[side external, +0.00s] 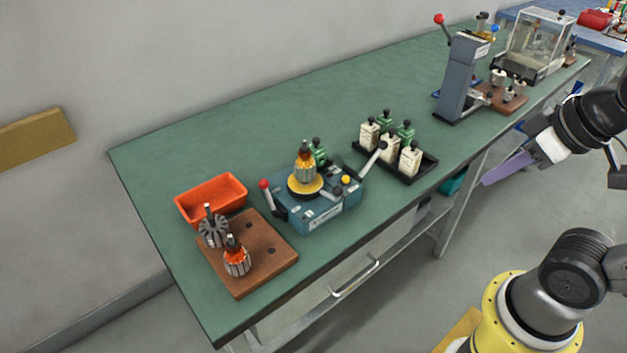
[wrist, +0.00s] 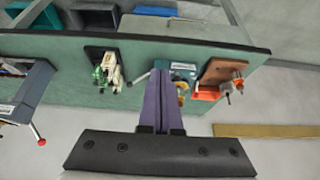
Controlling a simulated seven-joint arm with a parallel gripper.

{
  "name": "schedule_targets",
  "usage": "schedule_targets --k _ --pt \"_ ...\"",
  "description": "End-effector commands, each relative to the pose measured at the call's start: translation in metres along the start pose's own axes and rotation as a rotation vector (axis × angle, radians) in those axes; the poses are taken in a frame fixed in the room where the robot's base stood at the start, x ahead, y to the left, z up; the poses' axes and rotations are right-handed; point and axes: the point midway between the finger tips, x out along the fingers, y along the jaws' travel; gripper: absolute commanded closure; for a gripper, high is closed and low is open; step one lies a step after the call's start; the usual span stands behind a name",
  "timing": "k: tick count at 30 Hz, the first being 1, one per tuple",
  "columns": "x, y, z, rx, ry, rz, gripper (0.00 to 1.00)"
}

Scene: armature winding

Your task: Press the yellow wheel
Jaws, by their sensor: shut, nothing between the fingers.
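The yellow wheel (side external: 291,189) is a flat disc on top of the blue-green winding machine (side external: 318,219), in the middle of the near part of the green table. An armature with orange windings (side external: 305,168) stands upright on it and hides its centre. My gripper (side external: 487,181), with long purple fingers, is shut and empty. It hangs off the table's right side in the side view, well apart from the wheel. In the wrist view the shut fingers (wrist: 160,72) partly cover the machine (wrist: 183,69); the wheel is too small there to tell clearly.
The machine has a red-knobbed lever (side external: 265,185), a grey-knobbed lever (side external: 382,146) and a small yellow knob (side external: 346,179). A wooden board (side external: 265,271) with armatures, an orange bin (side external: 211,197), a black tray (side external: 425,171) of bottles and a grey press (side external: 464,80) stand around it.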

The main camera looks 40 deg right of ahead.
Motion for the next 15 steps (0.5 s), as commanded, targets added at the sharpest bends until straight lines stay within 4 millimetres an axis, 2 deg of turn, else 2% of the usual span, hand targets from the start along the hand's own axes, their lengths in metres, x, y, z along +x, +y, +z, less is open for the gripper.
schedule_targets --k 4,7,11,15 --pt "-0.001 -0.003 0.003 0.085 -0.019 -0.012 1.00" --pt "-0.011 -0.012 -0.005 0.213 -0.025 -0.051 1.00" --pt "-0.019 -0.027 -0.030 0.431 -0.099 -0.109 1.00" --pt "-0.018 -0.036 -0.058 0.628 -0.192 -0.145 1.00"
